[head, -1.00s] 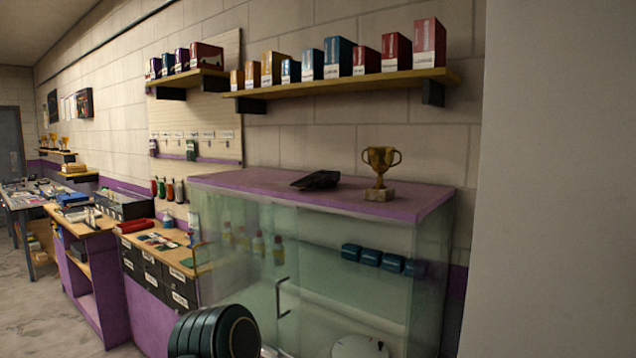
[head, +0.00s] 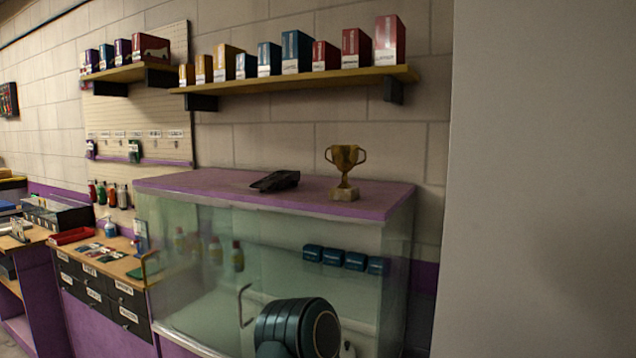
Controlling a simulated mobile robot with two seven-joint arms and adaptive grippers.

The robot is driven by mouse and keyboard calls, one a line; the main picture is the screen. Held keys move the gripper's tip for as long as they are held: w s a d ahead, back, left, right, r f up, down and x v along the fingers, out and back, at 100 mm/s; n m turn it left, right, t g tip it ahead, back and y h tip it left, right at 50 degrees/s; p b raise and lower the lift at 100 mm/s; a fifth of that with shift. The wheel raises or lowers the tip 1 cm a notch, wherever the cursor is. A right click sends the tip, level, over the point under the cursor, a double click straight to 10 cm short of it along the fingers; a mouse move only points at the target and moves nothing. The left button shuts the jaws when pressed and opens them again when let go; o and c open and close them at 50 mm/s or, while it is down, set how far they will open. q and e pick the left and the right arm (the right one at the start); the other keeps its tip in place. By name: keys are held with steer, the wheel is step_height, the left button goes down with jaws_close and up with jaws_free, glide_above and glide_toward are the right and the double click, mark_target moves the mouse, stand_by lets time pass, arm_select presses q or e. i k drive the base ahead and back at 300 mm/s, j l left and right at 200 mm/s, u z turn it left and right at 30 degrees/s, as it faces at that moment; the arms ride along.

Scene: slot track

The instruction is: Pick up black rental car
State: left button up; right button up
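A small black car-shaped object (head: 275,181) lies on the purple top of the glass display case (head: 222,183), left of a gold trophy. It is dark, and its details are too small to make out. A dark green rounded link of my own arm shows at the bottom centre, in front of the glass. Neither gripper is in view, and nothing touches the black car.
The gold trophy (head: 344,172) stands on the case close to the car. A shelf (head: 300,80) with several boxes hangs above. A workbench with drawers (head: 95,290) stands left, and a plain pale wall (head: 540,180) fills the right.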

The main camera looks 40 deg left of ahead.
mark_target(277, 180)
steer(key=j+z, duration=0.25)
steer(key=j, duration=0.2)
steer(key=k+j+z, duration=0.25)
steer(key=j, duration=0.2)
steer(key=k+j+z, duration=0.1)
steer(key=j, duration=0.4)
steer(key=k+j+z, duration=0.1)
steer(key=j, duration=0.4)
